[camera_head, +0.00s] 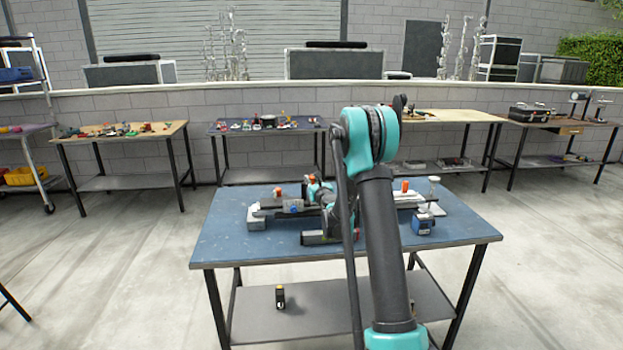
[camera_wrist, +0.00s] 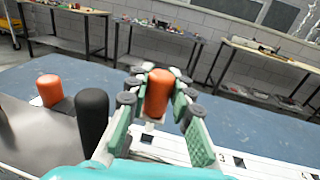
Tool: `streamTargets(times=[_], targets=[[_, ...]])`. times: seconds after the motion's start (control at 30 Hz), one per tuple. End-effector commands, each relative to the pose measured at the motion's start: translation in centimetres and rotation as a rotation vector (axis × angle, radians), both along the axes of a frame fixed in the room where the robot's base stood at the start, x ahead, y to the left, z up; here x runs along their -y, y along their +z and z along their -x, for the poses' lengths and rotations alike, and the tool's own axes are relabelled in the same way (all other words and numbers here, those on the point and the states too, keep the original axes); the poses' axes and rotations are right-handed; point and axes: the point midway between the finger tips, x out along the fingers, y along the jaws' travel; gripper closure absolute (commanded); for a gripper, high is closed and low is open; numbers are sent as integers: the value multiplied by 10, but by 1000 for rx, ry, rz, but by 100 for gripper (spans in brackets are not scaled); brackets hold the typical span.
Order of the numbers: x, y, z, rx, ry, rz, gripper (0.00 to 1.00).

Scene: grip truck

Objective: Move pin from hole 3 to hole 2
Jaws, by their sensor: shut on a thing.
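An orange-topped pin (camera_wrist: 158,92) stands between the two green fingers of my gripper (camera_wrist: 158,100) in the wrist view, and they are shut on it. A pale lower part shows under the orange top; whether its tip is in a hole cannot be told. The white rail (camera_wrist: 180,150) runs below it, with a dark square hole in front of the pin and the number 3 printed to the right. Another orange pin (camera_wrist: 50,88) stands at the left, beyond a black knob (camera_wrist: 92,112). In the head view my arm hides much of the gripper and rail.
The table's front is mostly clear. Benches with parts line the wall.

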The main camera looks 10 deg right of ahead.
Motion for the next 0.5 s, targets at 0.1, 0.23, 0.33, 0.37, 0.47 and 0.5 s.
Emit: streamTargets(times=[0.1,0.23,0.33,0.37,0.47,0.5], targets=[[0,-6,0,0,0,0,100],[0,-12,0,0,0,0,100],[0,-16,0,0,0,0,100],[0,-18,0,0,0,0,100],[0,-22,0,0,0,0,100],[0,-24,0,0,0,0,100]])
